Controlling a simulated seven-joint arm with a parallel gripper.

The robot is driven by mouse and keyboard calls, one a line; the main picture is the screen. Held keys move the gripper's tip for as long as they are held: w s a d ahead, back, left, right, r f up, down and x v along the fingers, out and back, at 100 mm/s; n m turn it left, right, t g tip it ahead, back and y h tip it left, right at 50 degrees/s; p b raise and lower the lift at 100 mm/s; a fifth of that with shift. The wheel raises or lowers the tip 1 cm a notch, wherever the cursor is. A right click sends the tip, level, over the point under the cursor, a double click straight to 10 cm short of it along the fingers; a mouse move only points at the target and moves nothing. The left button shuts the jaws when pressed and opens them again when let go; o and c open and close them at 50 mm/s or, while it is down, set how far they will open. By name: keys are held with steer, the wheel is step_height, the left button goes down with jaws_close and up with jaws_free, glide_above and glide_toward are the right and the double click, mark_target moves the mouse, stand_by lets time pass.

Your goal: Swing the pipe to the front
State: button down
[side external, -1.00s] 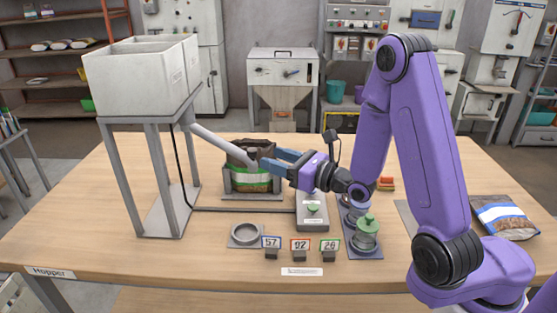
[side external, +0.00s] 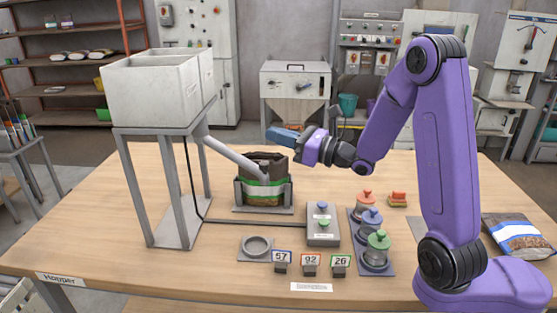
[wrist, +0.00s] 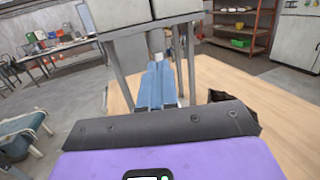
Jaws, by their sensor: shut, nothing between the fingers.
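The grey pipe (side external: 232,152) slopes down from the hopper (side external: 155,92) to the right. Its lower end is over the open mouth of the brown bag with a green and white band (side external: 263,194), which stands in a grey holder (side external: 262,210). My gripper (side external: 272,132) is shut and empty, with its blue fingers pointing left. It is above and behind the bag, apart from the pipe. In the wrist view the blue fingers (wrist: 157,80) lie together, pointing toward the hopper and its stand; a dark piece of the bag (wrist: 232,98) shows at the right.
A grey button box (side external: 323,232) stands right of the bag. Several lidded jars (side external: 371,222) stand on a dark tray to its right. A round dish (side external: 256,246) and number cards (side external: 311,259) are in front. A filled bag (side external: 517,238) lies at the far right.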

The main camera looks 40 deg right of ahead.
steer(key=w+d+r+n+g+y, duration=0.2)
steer(key=w+d+n+g+y, duration=0.45)
steer(key=n+y, duration=0.2)
steer(key=s+d+f+n+g, duration=0.2)
steer(key=d+g, duration=0.3)
steer(key=s+d+f+n+g, duration=0.2)
steer(key=s+d+f+g, duration=0.1)
steer(key=d+g, duration=0.25)
glide_toward(268, 164)
steer(key=shift+y, duration=0.45)
steer(key=a, duration=0.2)
steer(key=a+f, duration=0.1)
steer(key=a, duration=0.1)
steer(key=w+a, duration=0.1)
steer(key=a, duration=0.1)
steer(key=shift+f, duration=0.3)
steer(key=s+a+m+t, duration=0.2)
steer(key=s+a+t, duration=0.1)
steer(key=a, duration=0.2)
steer(key=shift+a+t+h, duration=0.3)
steer(key=shift+a, duration=0.1)
